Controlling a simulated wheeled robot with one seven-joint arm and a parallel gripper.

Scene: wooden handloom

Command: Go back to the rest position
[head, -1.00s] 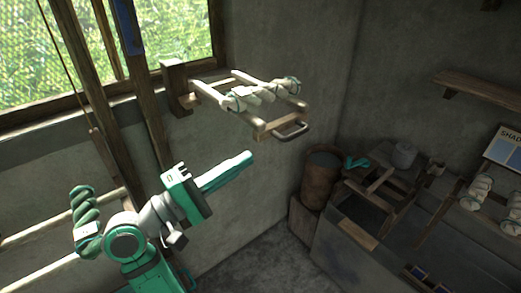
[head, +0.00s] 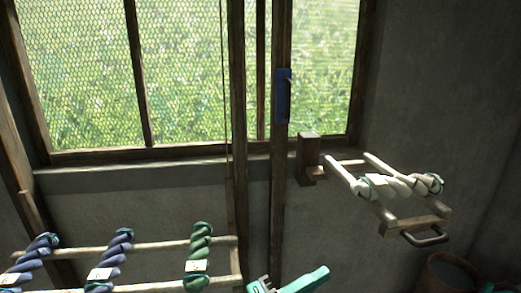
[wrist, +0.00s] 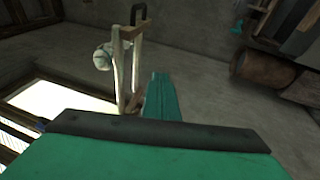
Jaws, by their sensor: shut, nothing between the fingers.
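My green gripper (head: 306,281) shows at the bottom edge of the head view, below and left of the wall rack, with most of my arm out of frame. In the wrist view my gripper (wrist: 161,82) is a single green block with its fingers together. It is shut and empty, and appears apart from everything around it. The wall rack (head: 430,222) with pale twisted skeins (head: 395,187) hangs to its right; it also shows in the wrist view (wrist: 136,60).
A lower wooden rack (head: 160,247) at left carries blue skeins (head: 111,254) and a green skein (head: 199,247). Upright wooden posts (head: 278,190) stand before the meshed window (head: 190,70). A blue object (head: 283,96) hangs on one post. A brown bucket (head: 450,275) is at lower right.

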